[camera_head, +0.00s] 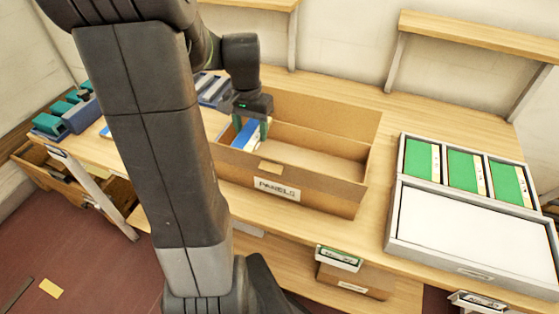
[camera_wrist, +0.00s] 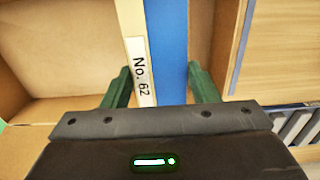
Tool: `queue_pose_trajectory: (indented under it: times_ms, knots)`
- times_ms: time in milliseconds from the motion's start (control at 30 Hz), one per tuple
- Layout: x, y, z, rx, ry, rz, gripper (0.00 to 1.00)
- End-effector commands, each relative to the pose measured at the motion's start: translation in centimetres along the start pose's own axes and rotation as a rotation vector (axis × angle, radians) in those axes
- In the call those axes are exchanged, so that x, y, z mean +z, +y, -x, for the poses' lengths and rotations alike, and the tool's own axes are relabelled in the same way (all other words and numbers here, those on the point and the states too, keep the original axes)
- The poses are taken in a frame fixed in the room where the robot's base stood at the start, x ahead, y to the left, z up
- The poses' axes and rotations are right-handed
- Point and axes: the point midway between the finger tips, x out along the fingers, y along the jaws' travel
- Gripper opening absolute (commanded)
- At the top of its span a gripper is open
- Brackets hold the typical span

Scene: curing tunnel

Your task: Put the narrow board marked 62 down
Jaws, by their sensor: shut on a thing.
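The narrow board marked No. 62 (camera_wrist: 165,45) is blue with a white label strip along one side. My gripper (camera_wrist: 160,80) is shut on it, with one green finger on each side. In the head view my gripper (camera_head: 251,124) points down at the left end of the open cardboard box labelled PANELS (camera_head: 330,197). The board (camera_head: 246,133) shows between the fingers, at the left inside the box walls. The front wall and my fingers hide part of it. I cannot tell whether its lower edge touches the box floor.
The right part of the box looks empty. A grey tray (camera_head: 396,215) with three green boards and a white panel stands to the right. Blue-grey holders (camera_head: 212,90) stand behind the box's left end. A shelf (camera_head: 480,37) overhangs the back right.

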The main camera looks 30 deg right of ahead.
Motion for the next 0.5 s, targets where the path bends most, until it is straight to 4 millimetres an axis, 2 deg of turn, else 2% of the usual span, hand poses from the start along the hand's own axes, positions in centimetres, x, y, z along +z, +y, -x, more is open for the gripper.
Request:
queue_pose_trajectory:
  times_ms: [100,500]
  knots:
    - [0.1,0.0,-2.5,0.003,-0.006,0.0,0.31]
    - [0.1,0.0,-7.4,0.002,-0.004,0.0,0.31]
